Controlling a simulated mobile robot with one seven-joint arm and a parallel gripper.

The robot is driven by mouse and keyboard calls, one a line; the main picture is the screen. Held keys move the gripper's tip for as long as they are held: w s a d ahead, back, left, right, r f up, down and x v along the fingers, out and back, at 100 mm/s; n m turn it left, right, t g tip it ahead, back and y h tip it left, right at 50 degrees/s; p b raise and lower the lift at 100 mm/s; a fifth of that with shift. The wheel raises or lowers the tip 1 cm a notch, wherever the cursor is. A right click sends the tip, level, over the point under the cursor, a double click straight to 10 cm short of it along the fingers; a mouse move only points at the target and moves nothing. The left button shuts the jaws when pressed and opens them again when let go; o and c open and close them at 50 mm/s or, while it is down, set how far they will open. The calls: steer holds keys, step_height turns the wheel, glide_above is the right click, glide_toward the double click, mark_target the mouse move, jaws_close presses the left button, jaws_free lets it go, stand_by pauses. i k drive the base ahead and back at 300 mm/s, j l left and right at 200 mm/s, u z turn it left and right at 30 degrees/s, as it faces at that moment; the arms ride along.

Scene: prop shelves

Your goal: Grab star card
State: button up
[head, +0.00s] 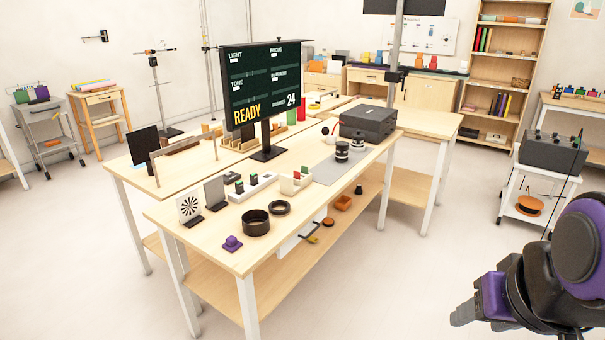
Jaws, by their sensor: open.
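The star card (189,206) is a white card with a black radial star pattern. It stands upright in a small dark base near the left end of the front wooden table (200,241). My gripper (464,312) is at the lower right, over the floor and well apart from the table and the card. Its dark fingers point left, and it is open with nothing seen between them.
A grey card (214,192) stands close to the right of the star card. The floor between my gripper and the table is clear.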

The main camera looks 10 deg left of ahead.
mark_target(188, 203)
steer(key=j+u, duration=0.1)
steer(key=u, duration=1.4)
steer(key=i+j, duration=0.55)
steer(key=i, duration=0.2)
